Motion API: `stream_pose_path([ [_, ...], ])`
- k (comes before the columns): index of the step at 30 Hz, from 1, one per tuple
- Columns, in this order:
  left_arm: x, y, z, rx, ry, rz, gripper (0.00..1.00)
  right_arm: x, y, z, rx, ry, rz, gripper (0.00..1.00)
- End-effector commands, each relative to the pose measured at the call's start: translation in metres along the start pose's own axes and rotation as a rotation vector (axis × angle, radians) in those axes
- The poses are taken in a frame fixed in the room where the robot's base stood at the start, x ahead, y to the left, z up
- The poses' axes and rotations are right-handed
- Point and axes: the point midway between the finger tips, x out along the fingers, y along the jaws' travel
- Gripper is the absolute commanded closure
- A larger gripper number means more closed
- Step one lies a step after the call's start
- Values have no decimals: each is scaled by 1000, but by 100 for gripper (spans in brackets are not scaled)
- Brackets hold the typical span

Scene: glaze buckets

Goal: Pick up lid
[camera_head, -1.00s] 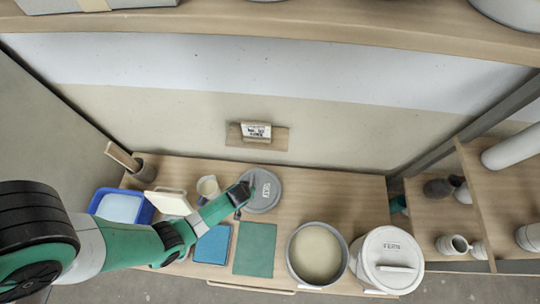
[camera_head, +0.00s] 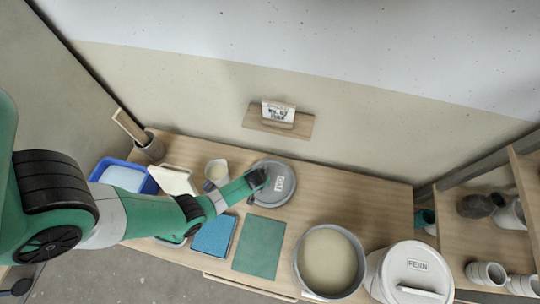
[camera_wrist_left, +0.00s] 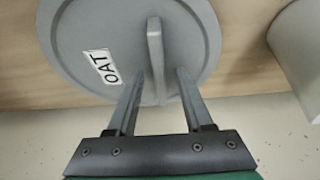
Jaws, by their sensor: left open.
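The grey round lid (camera_head: 284,186) lies on the wooden table near its back edge. In the left wrist view the lid (camera_wrist_left: 90,28) has a white OAT label and a raised bar handle (camera_wrist_left: 155,35). My left gripper (camera_head: 260,181) is over the lid's left part in the head view. In the left wrist view its open fingers (camera_wrist_left: 160,72) stand one on each side of the handle's near end, with gaps visible between. The gripper hides part of the lid in the head view. My right gripper is not in view.
An open bucket of cream glaze (camera_head: 330,262) and a white bucket with a FERN lid (camera_head: 412,272) stand at the right. A green mat (camera_head: 259,246), a blue pad (camera_head: 214,236), a jug (camera_head: 217,173) and a blue tub (camera_head: 122,178) are nearby. A shelf stands right.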

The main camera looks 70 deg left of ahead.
Motion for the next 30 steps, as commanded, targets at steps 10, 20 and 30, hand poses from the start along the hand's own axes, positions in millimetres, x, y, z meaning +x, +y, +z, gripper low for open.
stream_pose_path([
  [10,1,0,0,0,1,0,70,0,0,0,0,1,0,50],
  [20,1,0,0,1,1,0,100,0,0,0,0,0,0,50],
  [30,-1,0,-1,0,1,1,100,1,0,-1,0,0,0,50],
])
